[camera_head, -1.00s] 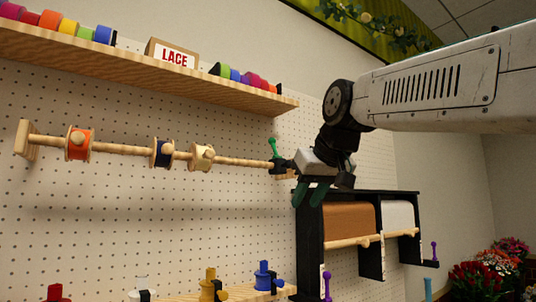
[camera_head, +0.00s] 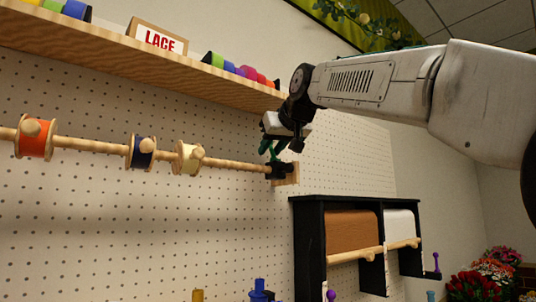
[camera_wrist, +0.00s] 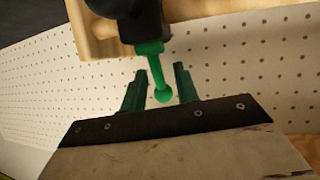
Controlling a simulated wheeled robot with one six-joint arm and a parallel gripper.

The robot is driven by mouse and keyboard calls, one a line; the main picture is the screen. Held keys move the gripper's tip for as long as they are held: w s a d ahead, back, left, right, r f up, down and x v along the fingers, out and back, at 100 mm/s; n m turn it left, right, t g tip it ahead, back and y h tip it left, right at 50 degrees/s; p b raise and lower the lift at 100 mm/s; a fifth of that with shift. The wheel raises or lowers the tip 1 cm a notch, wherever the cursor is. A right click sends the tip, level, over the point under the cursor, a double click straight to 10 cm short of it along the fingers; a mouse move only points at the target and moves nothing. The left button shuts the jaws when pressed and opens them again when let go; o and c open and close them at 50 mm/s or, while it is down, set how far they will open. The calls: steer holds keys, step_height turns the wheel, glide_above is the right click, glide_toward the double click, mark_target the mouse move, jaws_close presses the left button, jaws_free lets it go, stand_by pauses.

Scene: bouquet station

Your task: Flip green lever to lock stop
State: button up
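The green lever (camera_wrist: 161,92) shows in the wrist view as a green shaft with a ball end, coming out of a black stop (camera_wrist: 135,20). Its ball lies between the two green fingers of my gripper (camera_wrist: 160,88), with gaps on both sides. My gripper is open. In the head view my gripper (camera_head: 269,150) is at the right end of the wooden rod (camera_head: 230,164), just above the black stop (camera_head: 281,170). The lever cannot be told apart from the green fingers there.
Spools in orange (camera_head: 35,137), dark blue (camera_head: 141,152) and cream (camera_head: 187,157) sit on the rod. A wooden shelf (camera_head: 150,60) with a LACE sign is above. A black paper-roll rack (camera_head: 310,235) is below right. Flowers (camera_head: 480,282) stand at lower right.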

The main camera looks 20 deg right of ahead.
steer(key=x, duration=0.2)
steer(key=shift+w+f, duration=0.15)
steer(key=shift+w, duration=0.15)
jaws_close()
